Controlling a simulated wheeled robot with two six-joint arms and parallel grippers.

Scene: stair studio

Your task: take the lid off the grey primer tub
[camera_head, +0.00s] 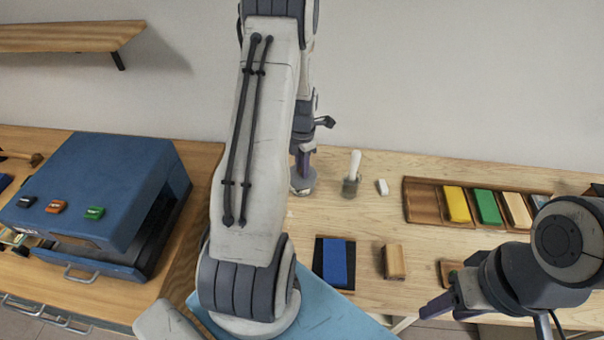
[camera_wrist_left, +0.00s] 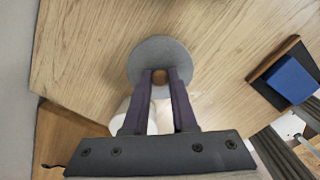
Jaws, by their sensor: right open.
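The grey primer tub (camera_head: 302,187) stands on the light wooden bench near its back left, partly hidden by my left arm. Its round grey lid (camera_wrist_left: 160,50) shows from above in the left wrist view, with a small brown knob in the middle. My left gripper (camera_wrist_left: 160,78) points down at the lid, and its two dark fingers are close on both sides of the knob. In the head view this gripper (camera_head: 303,160) is right above the tub. My right gripper (camera_head: 448,304) is open and empty at the lower right, away from the tub.
A white-handled tool (camera_head: 352,172) stands right of the tub, beside a small white block (camera_head: 382,187). A blue block (camera_head: 335,263), a wooden block (camera_head: 394,262) and a wooden tray (camera_head: 425,202) of coloured blocks lie on the bench. A blue machine (camera_head: 100,190) stands left.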

